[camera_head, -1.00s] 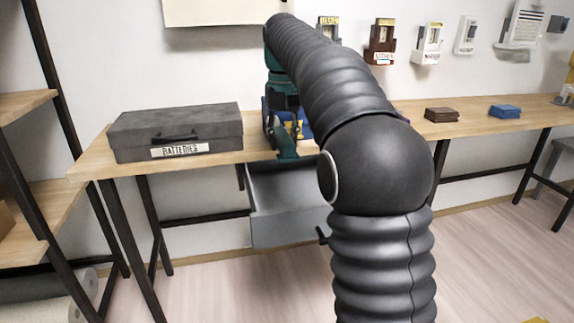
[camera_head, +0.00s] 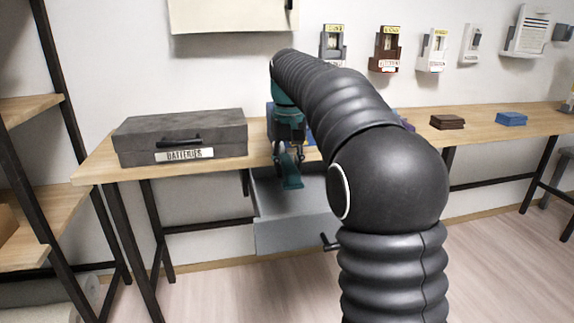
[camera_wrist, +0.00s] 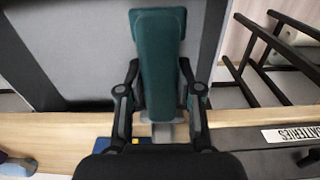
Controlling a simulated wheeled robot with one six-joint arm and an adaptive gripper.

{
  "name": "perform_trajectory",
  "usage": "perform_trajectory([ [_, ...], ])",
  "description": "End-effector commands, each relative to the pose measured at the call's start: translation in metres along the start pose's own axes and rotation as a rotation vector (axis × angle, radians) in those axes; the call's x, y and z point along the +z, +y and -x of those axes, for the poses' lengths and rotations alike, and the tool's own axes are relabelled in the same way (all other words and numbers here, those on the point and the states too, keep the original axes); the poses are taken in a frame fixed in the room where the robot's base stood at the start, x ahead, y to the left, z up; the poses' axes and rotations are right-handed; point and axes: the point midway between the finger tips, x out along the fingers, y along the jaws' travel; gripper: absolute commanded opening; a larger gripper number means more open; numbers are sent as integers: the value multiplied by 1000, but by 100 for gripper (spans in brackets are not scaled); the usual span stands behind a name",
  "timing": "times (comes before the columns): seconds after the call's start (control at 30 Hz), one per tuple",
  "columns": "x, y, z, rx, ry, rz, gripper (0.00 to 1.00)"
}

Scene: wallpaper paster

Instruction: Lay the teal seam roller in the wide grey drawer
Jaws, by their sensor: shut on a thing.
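My gripper (camera_head: 288,150) is shut on the teal seam roller (camera_head: 291,172), over the open grey drawer (camera_head: 295,237) under the table. In the wrist view the roller (camera_wrist: 158,60) points away from my gripper (camera_wrist: 161,88), with a dark finger on each side of it. The wrist view shows the drawer's grey floor (camera_wrist: 80,50) behind the roller. The roller overlaps the drawer's opening in the head view; I cannot tell whether it touches the drawer. My arm hides the right part of the drawer.
The wooden table (camera_head: 95,168) borders the drawer. A dark grey case labelled BATTERIES (camera_head: 180,137) stands on the table to the left. Brown (camera_head: 447,121) and blue (camera_head: 511,118) stacks lie at the right. A black drawer handle (camera_head: 329,242) juts out in front.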

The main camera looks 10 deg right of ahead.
Motion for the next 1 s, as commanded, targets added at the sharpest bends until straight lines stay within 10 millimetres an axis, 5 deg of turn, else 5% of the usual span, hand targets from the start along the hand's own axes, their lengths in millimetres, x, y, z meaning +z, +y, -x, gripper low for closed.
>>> perform_trajectory([
  [0.33,0,0,-8,0,-3,0,0],
  [0.37,0,0,-8,0,-3,0,37],
  [0.47,0,0,-8,0,-3,0,60],
  [0.8,0,0,-6,0,-2,0,60],
  [1.0,-1,0,18,0,0,0,60],
])
